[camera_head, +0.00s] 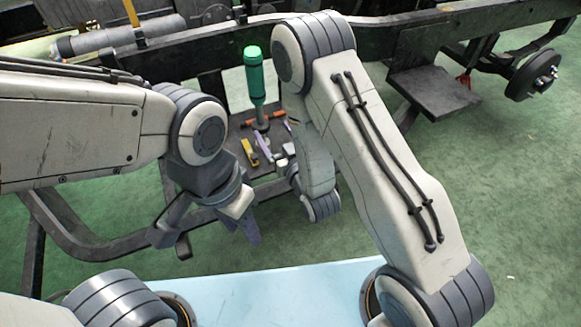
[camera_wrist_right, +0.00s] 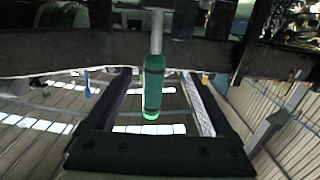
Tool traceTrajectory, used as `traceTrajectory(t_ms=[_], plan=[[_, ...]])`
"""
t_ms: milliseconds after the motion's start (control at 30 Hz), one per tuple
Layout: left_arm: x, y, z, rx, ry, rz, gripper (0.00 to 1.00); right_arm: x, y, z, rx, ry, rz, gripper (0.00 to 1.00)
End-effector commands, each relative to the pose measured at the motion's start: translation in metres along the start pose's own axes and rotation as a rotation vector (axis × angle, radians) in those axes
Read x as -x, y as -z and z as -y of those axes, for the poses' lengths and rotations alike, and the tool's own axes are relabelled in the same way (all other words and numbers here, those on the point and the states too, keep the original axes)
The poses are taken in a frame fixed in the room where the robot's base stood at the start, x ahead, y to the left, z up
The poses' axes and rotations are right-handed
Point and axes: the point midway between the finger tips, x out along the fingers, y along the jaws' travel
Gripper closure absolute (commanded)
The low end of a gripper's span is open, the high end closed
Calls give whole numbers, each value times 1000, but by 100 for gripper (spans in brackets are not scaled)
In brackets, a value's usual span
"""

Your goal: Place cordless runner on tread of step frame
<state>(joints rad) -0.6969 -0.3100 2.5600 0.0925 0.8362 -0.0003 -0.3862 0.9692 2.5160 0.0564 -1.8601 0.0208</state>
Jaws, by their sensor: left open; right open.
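A green tool with a bright green top (camera_head: 255,75), apparently the cordless runner, stands upright on its thin grey stem. It is over a dark board (camera_head: 233,146) among dark tubular rails. A dark flat plate (camera_head: 432,92) juts from the chassis at the right; I cannot tell which of the two is the tread. My right gripper is open, mostly hidden behind its own arm in the head view. In the right wrist view its fingers (camera_wrist_right: 157,72) stand either side of the green tool, which appears upside down, without visible contact. My left gripper (camera_head: 215,240) is open and empty, lower left of the tool.
A yellow piece (camera_head: 249,151) and an orange bar (camera_head: 264,121) lie near the tool's foot, with other small pieces. The chassis rail (camera_head: 205,47) crosses behind. A curved tube (camera_head: 62,225) runs at left. A pale blue surface (camera_head: 270,295) is in front.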

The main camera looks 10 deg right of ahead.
Motion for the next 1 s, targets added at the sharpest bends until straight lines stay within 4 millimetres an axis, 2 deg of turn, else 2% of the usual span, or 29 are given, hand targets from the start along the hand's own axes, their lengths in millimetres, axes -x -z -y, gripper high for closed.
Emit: traceTrajectory(t_ms=[167, 267, 367, 467, 567, 700, 900, 1000], plan=[[0, 0, 0, 0, 0, 0, 55, -11, 6, 24, 0, 44, 220, 13], [0, 0, 0, 0, 0, 0, 55, -4, 7, 39, 5, 71, 374, 13], [0, 0, 0, 0, 0, 0, 55, 13, 10, 53, 14, 100, 530, 13], [0, 0, 0, 0, 0, 0, 55, 39, 14, 66, 27, 132, 686, 13], [0, 0, 0, 0, 0, 0, 55, 75, 22, 76, 46, 165, 840, 13], [0, 0, 0, 0, 0, 0, 55, 137, 37, 84, 84, 214, 1056, 13], [0, 0, 0, 0, 0, 0, 55, 226, 58, 81, 144, 268, 1315, 13], [0, 0, 0, 0, 0, 0, 55, 256, 66, 77, 167, 283, 1398, 13]])
